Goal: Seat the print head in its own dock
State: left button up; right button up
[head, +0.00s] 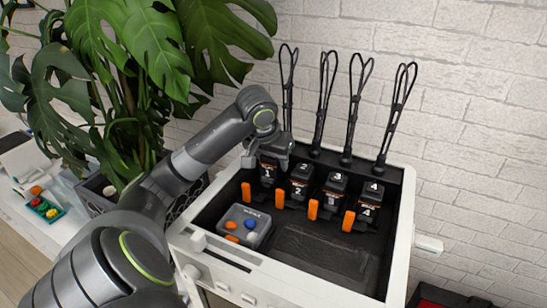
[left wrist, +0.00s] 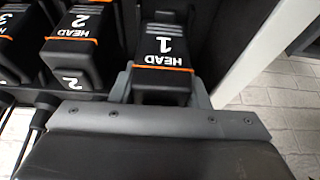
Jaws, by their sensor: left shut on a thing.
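My left gripper (head: 272,150) is shut on the black print head 1 (head: 268,172), at the left end of the row. In the left wrist view, its two grey fingers (left wrist: 162,90) clasp both sides of print head 1 (left wrist: 164,55), marked "HEAD 1" with an orange stripe. Print head 1 stands about upright in line with the others; I cannot tell how deep it sits in its dock. Print head 2 (head: 301,183), print head 3 (head: 335,193) and print head 4 (head: 370,203) stand to its right. Orange levers (head: 313,210) are in front of the row. My right gripper is out of view.
The white printer case (head: 404,245) surrounds the row. Black cable loops (head: 325,95) rise behind the heads. A leafy plant (head: 130,60) is at the left. The printer's dark bed (head: 320,257) is clear.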

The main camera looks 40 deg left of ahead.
pick_arm(q)
jog(key=shift+d, duration=0.1)
jog(key=shift+w+a+f, duration=0.15)
jog(key=shift+a+f, duration=0.1)
jog(key=shift+a, duration=0.05)
jog(key=shift+d+r+p, duration=0.2)
jog(key=shift+r+p, duration=0.05)
jog(key=shift+p, duration=0.05)
dwell(0.5)
jog(key=shift+s, duration=0.2)
jog(key=shift+w+a+f, duration=0.1)
jog(key=shift+f, duration=1.05)
dwell(0.9)
